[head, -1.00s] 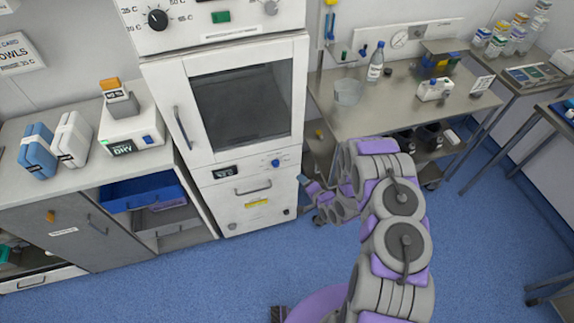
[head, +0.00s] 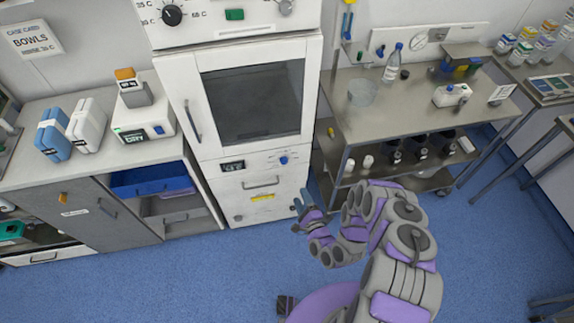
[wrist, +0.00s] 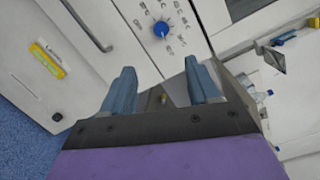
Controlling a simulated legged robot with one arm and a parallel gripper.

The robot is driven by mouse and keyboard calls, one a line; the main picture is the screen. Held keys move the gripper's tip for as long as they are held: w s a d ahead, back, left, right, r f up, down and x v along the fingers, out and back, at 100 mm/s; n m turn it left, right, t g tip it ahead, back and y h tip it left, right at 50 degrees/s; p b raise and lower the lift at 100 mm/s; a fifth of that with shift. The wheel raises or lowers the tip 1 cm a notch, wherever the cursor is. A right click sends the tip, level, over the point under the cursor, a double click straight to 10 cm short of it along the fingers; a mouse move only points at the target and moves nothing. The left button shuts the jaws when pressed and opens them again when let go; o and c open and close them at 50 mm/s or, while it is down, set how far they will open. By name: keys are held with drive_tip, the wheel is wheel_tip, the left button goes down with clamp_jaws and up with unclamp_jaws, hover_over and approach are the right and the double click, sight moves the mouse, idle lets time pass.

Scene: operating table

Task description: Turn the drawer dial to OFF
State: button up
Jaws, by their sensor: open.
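The drawer dial is a small blue knob (head: 283,160) on the white panel below the cabinet's glass door. It also shows in the wrist view (wrist: 161,28), with small markings around it that are too blurred to read. My gripper (head: 300,200) is in front of the lower right of the cabinet, below the dial. In the wrist view my gripper (wrist: 160,82) has two blue-grey fingers spread apart with nothing between them. The dial lies beyond the fingertips, apart from them. The drawer (head: 250,198) below the dial is shut, with a bar handle and a yellow label.
A steel trolley (head: 430,110) with bottles on its shelves stands right of the cabinet. At left is a counter (head: 40,165) with boxes and an open compartment holding a blue bin (head: 150,185). A black temperature knob (head: 172,15) sits higher up.

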drive_tip(key=b, duration=0.8)
approach(285, 163)
drive_tip(key=b+x, duration=0.1)
drive_tip(key=x, duration=0.7)
drive_tip(key=shift+w+a+b, duration=0.2)
drive_tip(key=shift+w+b, duration=0.05)
drive_tip(key=shift+b, duration=0.15)
drive_tip(key=c, duration=1)
drive_tip(key=shift+c, duration=0.2)
drive_tip(key=shift+s+r+n, duration=0.1)
drive_tip(key=shift+n, duration=0.2)
